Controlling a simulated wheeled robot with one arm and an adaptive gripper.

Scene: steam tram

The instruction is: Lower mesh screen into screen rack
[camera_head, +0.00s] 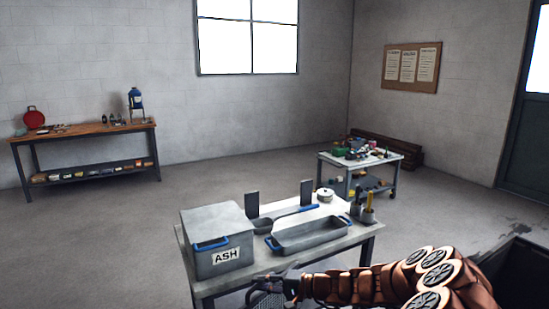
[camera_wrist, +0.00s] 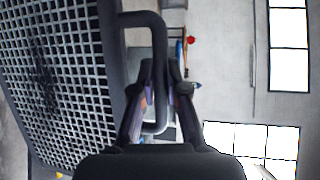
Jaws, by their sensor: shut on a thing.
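The mesh screen (camera_wrist: 55,75) is a dark-framed metal grid with a bent dark handle (camera_wrist: 152,18). It fills the left of the wrist view, and a dark smudge shows on its grid. My gripper (camera_wrist: 160,78) is shut on the handle. In the head view my gripper (camera_head: 289,284) is by the table's near edge, with part of the mesh screen (camera_head: 264,299) hanging below it, cut off by the frame's bottom. Two dark upright plates (camera_head: 252,203) (camera_head: 306,192) stand at the back of the table; I cannot tell if they are the screen rack.
The table (camera_head: 300,262) holds a grey ASH box (camera_head: 217,240), a grey tray (camera_head: 309,238) with blue handles, a scoop (camera_head: 262,225), a white round tin (camera_head: 325,195) and tool cups (camera_head: 367,215). A workbench (camera_head: 85,131) and a cart (camera_head: 375,160) stand farther back. Open floor lies between.

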